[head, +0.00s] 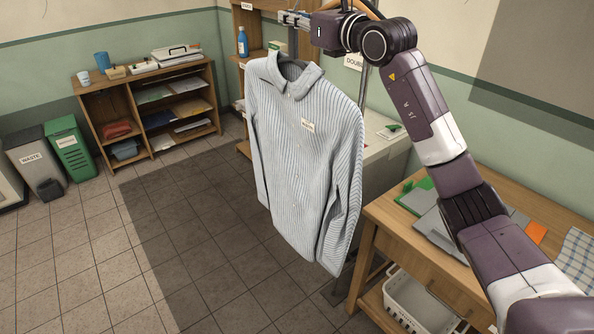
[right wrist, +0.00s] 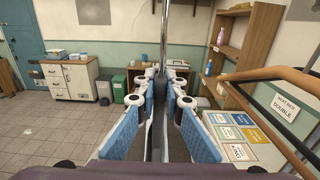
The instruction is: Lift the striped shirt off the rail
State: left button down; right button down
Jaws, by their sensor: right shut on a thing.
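The striped shirt (head: 303,150), pale grey-blue with a white label on its chest, hangs upright in the middle of the head view. It is on a dark hanger (head: 292,42) whose neck rises from the collar. My right gripper (head: 288,18) is above the collar, shut on the hanger. In the right wrist view the blue-padded fingers of my right gripper (right wrist: 158,82) close on a narrow dark piece. The hanger's top is cut off by the head view's edge. My left gripper is out of view.
A wooden table (head: 380,215) with folded cloths stands at right, a white basket (head: 415,303) below it. A low shelf (head: 130,110) and a green bin (head: 69,150) stand at the back left. The tiled floor at left is clear.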

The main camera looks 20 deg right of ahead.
jog(key=shift+r+p, duration=1)
jog(key=shift+r, duration=1)
jog(key=shift+s+d+f+b, duration=0.1)
jog(key=shift+s+d+b, duration=0.1)
jog(key=shift+s+b, duration=0.4)
jog(key=shift+b+v, duration=1.3)
jog(key=shift+v, duration=1.2)
jog(key=shift+r+b+v, duration=0.1)
jog(key=shift+b+v, duration=0.65)
jog(key=shift+v, duration=0.7)
jog(key=shift+r+b+v, duration=0.15)
jog(key=shift+b+v, duration=0.6)
jog(key=shift+v, duration=0.75)
jog(key=shift+f, duration=0.1)
